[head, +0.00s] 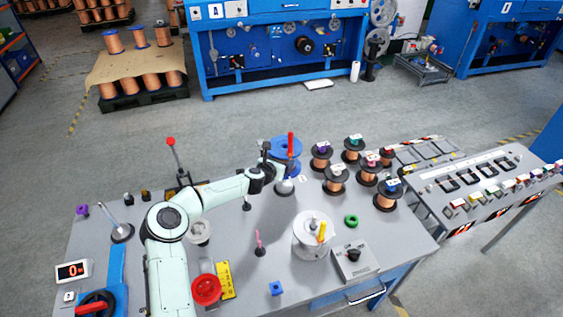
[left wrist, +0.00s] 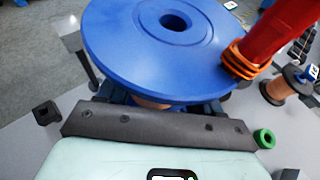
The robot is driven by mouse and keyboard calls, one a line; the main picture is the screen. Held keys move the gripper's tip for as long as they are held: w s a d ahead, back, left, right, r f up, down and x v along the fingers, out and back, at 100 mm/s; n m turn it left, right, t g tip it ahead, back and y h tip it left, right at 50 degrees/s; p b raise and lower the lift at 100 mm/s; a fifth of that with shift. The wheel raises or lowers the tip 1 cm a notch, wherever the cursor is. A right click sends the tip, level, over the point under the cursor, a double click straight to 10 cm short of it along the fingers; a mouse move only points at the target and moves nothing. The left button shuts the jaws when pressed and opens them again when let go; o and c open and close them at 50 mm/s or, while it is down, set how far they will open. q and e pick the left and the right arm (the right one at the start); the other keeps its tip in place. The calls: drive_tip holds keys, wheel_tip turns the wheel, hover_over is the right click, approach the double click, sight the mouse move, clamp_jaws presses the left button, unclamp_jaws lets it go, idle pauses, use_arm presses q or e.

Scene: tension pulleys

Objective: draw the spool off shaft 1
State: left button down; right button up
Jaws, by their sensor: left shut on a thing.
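A blue spool (head: 286,152) with wide round flanges is at the far edge of the workbench in the head view. My left gripper (head: 271,163) is shut on it. In the left wrist view the spool's top flange (left wrist: 150,50) fills the upper middle, with an empty-looking dark centre hole. My left fingers (left wrist: 155,102) reach in below that flange, around the copper-coloured core. A grey round base (head: 285,187) beside a small label, apparently "1", stands just below the spool in the head view. Whether a shaft is still inside the spool's lower part is hidden.
Several copper spools (head: 337,179) stand to the right. A white drum (head: 313,235), green ring (head: 351,221) and pink peg (head: 259,243) are on the near bench.

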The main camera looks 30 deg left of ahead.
sight(282, 150)
use_arm(q)
drive_tip(key=shift+r, duration=0.25)
use_arm(e)
drive_tip(key=shift+s+f, duration=0.25)
use_arm(q)
drive_tip(key=shift+r, duration=0.1)
idle(0.4)
drive_tip(key=shift+r, duration=1.7)
use_arm(e)
drive_tip(key=shift+w+r, duration=0.5)
drive_tip(key=shift+r, duration=0.05)
drive_tip(key=shift+s+f, duration=0.25)
use_arm(q)
drive_tip(key=shift+r, duration=0.1)
drive_tip(key=shift+r+p, duration=0.45)
drive_tip(key=shift+r, duration=1.2)
use_arm(e)
drive_tip(key=shift+w+r, duration=0.6)
drive_tip(key=shift+w, duration=0.05)
use_arm(q)
drive_tip(key=shift+r, duration=0.2)
drive_tip(key=shift+r, duration=0.3)
use_arm(e)
drive_tip(key=shift+w+r, duration=0.15)
use_arm(q)
drive_tip(key=shift+r, duration=0.1)
